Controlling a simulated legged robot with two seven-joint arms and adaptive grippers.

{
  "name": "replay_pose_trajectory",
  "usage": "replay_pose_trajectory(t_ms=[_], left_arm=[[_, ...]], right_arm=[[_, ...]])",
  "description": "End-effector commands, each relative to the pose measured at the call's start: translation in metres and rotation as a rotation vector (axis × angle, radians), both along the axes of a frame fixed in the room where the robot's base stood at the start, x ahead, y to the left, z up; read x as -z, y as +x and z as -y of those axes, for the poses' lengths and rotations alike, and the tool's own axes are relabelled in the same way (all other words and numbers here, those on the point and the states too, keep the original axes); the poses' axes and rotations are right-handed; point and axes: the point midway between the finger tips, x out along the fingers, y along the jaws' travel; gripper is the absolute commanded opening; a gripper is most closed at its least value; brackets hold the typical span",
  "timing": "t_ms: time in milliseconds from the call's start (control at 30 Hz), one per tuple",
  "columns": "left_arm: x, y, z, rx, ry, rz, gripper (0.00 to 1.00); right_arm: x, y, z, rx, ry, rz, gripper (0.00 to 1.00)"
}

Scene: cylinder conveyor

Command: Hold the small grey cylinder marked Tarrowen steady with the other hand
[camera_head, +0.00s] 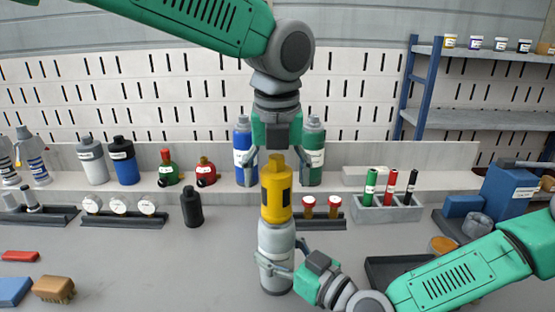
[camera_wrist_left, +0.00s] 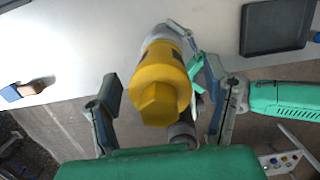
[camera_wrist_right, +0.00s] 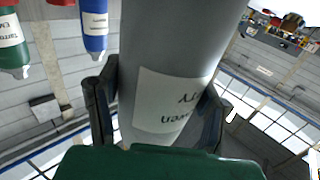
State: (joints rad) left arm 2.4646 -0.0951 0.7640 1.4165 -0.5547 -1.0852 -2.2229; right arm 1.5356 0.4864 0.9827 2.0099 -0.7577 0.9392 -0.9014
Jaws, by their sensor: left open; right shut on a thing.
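A grey cylinder (camera_head: 276,245) stands upright on the table, with a yellow piece (camera_head: 276,200) with a narrower top directly above it. My right gripper (camera_head: 274,265) is shut on the grey cylinder from the right, low on its body. In the right wrist view the cylinder (camera_wrist_right: 175,60) fills the space between the fingers. Its white label (camera_wrist_right: 168,102) is partly hidden, with only a few letters showing. My left gripper (camera_head: 276,162) points down, open, its fingers either side of the yellow piece's top. The left wrist view shows the yellow piece (camera_wrist_left: 160,85) between the spread fingers.
A black bottle (camera_head: 192,207) stands left of the cylinder. Blue (camera_head: 243,150) and green (camera_head: 313,150) bottles stand on the ledge behind. A holder (camera_head: 385,212) with marker-like tubes and a dark tray (camera_head: 385,270) are to the right.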

Motion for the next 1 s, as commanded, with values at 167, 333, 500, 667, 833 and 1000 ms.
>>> replay_pose_trajectory(t_ms=[167,333,500,667,833,1000], left_arm=[[0.0027,0.0003,0.0000,0.000,0.000,0.000,0.70],[0.0026,0.0002,-0.0001,0.000,0.000,0.000,0.59],[0.0024,0.0002,0.0000,0.000,0.000,0.000,0.16],[0.0024,0.0001,0.0001,0.000,0.000,-0.001,0.06],[0.0023,0.0000,0.0001,0.000,0.000,-0.001,0.57],[0.0023,-0.0003,-0.0001,0.000,0.000,-0.001,0.57]], right_arm=[[-0.0008,0.0006,0.0002,0.002,0.001,0.002,0.26],[-0.0008,0.0006,0.0001,0.001,0.001,0.002,0.26],[-0.0008,0.0006,0.0001,0.001,0.001,0.002,0.26],[-0.0008,0.0006,0.0000,0.001,0.001,0.002,0.26],[-0.0008,0.0005,-0.0001,0.001,0.001,0.002,0.26],[-0.0008,0.0005,-0.0001,0.001,0.001,0.002,0.26]])
